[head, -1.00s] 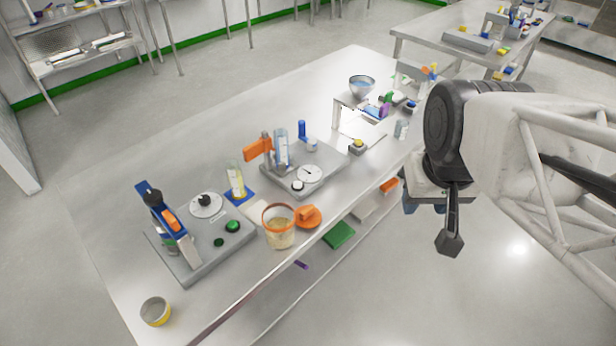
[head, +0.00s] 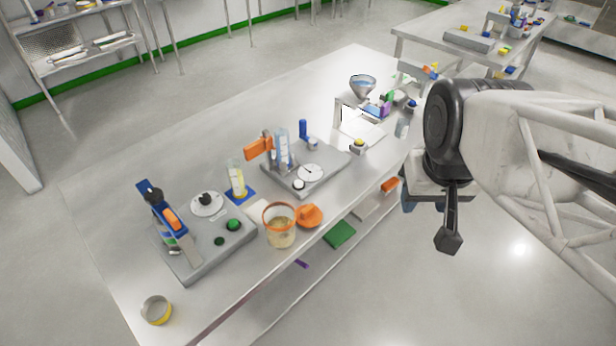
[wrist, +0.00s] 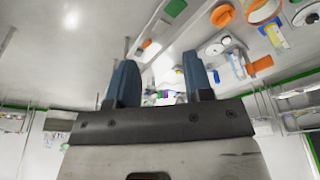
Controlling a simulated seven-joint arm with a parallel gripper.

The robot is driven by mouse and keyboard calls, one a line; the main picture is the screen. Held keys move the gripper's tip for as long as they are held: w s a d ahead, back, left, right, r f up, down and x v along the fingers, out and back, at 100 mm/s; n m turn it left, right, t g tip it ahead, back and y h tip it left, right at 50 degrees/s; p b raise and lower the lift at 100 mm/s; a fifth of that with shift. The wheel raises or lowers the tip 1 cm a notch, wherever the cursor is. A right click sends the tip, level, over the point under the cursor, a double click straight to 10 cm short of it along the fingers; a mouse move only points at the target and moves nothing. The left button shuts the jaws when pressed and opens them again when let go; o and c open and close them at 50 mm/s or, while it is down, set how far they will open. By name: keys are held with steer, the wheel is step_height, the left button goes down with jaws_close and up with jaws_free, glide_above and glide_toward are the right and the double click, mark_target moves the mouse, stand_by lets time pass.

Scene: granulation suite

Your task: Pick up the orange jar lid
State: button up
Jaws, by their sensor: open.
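The orange jar lid (head: 309,216) lies on the steel bench (head: 120,215), near its front edge, with a raised grip on top. It is close beside a clear jar (head: 280,232) with an orange rim and pale contents. The lid also shows in the wrist view (wrist: 222,15), at the upper right, beside the jar's orange rim (wrist: 264,11). My gripper (wrist: 160,77) has two blue fingers spread apart with nothing between them. It is away from the lid, off to the right of the bench front in the head view, where my arm largely hides it.
A grey station with a blue-and-orange upright (head: 165,215) stands left of the jar. Another grey station (head: 325,165) with an orange clamp and cylinder stands behind the lid. A yellow-banded cup (head: 156,310) is at the near left corner. A lower shelf holds a green block (head: 339,235).

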steer(key=w+a+f+m+g, duration=0.1)
steer(key=w+a+f+m, duration=0.1)
steer(key=w+a+f, duration=0.35)
steer(key=w+a+f+m, duration=0.2)
steer(key=w+f, duration=0.1)
steer(key=w, duration=0.5)
steer(key=m+g, duration=0.2)
steer(key=m, duration=0.2)
glide_above(308, 208)
steer(key=f, duration=1.2)
steer(key=shift+s+d+f, duration=0.15)
steer(key=shift+d+f, duration=0.25)
steer(key=shift+a+f, duration=0.2)
steer(key=shift+f, duration=0.15)
steer(key=shift+f, duration=1.3)
steer(key=shift+a+f, duration=0.15)
steer(key=shift+f, duration=2.45)
